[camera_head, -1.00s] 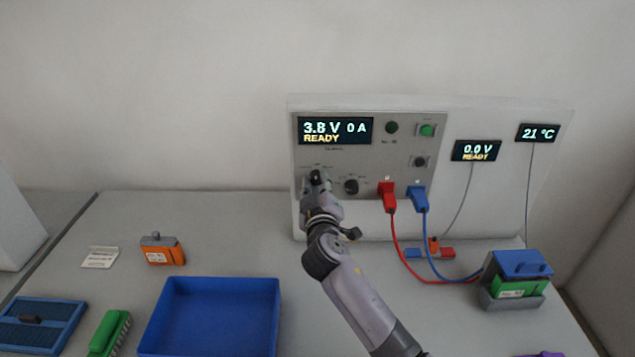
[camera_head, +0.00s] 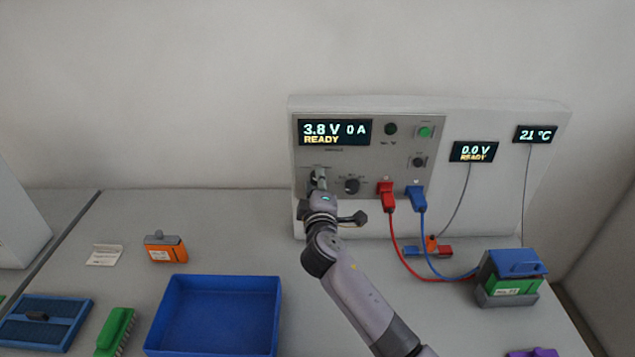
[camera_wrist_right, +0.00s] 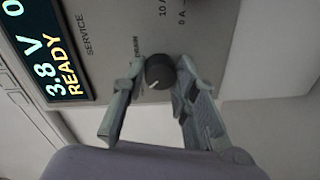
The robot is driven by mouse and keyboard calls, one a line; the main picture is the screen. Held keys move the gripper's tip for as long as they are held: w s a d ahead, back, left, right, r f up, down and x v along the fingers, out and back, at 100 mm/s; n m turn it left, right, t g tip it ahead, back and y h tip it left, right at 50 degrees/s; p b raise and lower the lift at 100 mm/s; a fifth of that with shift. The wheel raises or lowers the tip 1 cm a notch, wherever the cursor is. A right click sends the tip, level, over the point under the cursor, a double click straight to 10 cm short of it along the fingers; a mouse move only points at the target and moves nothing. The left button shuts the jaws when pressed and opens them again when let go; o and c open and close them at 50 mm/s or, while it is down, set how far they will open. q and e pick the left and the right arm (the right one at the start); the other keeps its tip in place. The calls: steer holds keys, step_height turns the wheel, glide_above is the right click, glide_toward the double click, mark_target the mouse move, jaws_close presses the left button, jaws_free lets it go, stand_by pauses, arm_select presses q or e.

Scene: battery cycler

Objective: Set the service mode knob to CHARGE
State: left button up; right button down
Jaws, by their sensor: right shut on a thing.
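The cycler panel (camera_head: 370,135) stands upright at the back, its display (camera_head: 335,132) reading 3.8 V, 0 A, READY. In the right wrist view the dark round service mode knob (camera_wrist_right: 159,72) sits between my right gripper's fingers (camera_wrist_right: 158,85), with a pale pointer line on its face. The SERVICE lettering is beside it; most of the position labels are too small or hidden to read. In the head view my right gripper (camera_head: 318,182) is at the panel's lower left, shut on the knob and partly covering it. My left gripper is not in view.
A second knob (camera_head: 352,186) is just right of my gripper. Red (camera_head: 386,194) and blue (camera_head: 416,198) plugs with cables lead to a green battery (camera_head: 514,286) in a holder.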

steer(key=shift+f, duration=0.1)
steer(key=c, duration=1.3)
jaws_free()
steer(key=shift+s, duration=0.1)
steer(key=s, duration=1.1)
steer(key=shift+s+d+r, duration=0.3)
steer(key=shift+s, duration=0.1)
